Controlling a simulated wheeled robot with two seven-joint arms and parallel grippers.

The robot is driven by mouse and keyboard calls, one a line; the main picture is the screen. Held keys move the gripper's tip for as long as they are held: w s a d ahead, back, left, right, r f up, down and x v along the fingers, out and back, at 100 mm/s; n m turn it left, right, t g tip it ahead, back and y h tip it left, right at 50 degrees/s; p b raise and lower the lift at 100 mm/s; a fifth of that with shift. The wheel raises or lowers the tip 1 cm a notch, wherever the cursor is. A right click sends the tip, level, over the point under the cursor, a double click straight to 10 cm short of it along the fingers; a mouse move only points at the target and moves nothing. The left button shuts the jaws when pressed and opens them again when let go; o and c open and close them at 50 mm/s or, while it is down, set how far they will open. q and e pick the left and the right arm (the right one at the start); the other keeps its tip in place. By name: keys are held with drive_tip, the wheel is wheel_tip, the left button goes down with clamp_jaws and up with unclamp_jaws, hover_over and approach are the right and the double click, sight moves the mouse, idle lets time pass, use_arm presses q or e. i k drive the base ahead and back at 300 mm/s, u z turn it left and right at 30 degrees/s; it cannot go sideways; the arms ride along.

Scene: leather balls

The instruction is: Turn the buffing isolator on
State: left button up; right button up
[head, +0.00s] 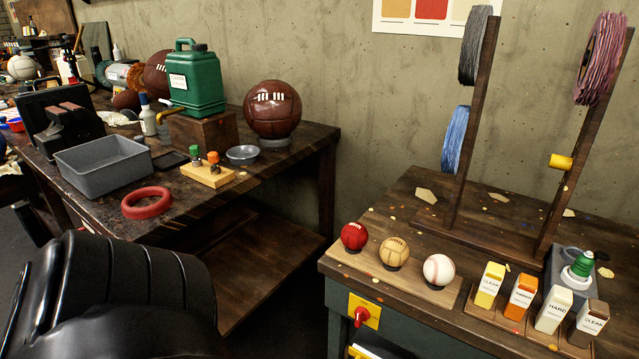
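A red rotary switch (361,316) sits on a yellow plate (371,307) on the front face of the grey-green cabinet under the right-hand bench, near the bottom of the head view. It looks like the isolator, but its lettering is too small to read. I cannot tell from its handle whether it is on or off. Neither gripper is in view, and nothing touches the switch.
Black ribbed bulk fills the lower left, left of the cabinet. The left bench (312,136) is crowded. A low wooden shelf (262,262) lies between.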

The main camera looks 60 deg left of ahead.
sight(361, 314)
drive_tip(key=u, duration=3.85)
drive_tip(key=i, duration=1.35)
drive_tip(key=z, duration=3.15)
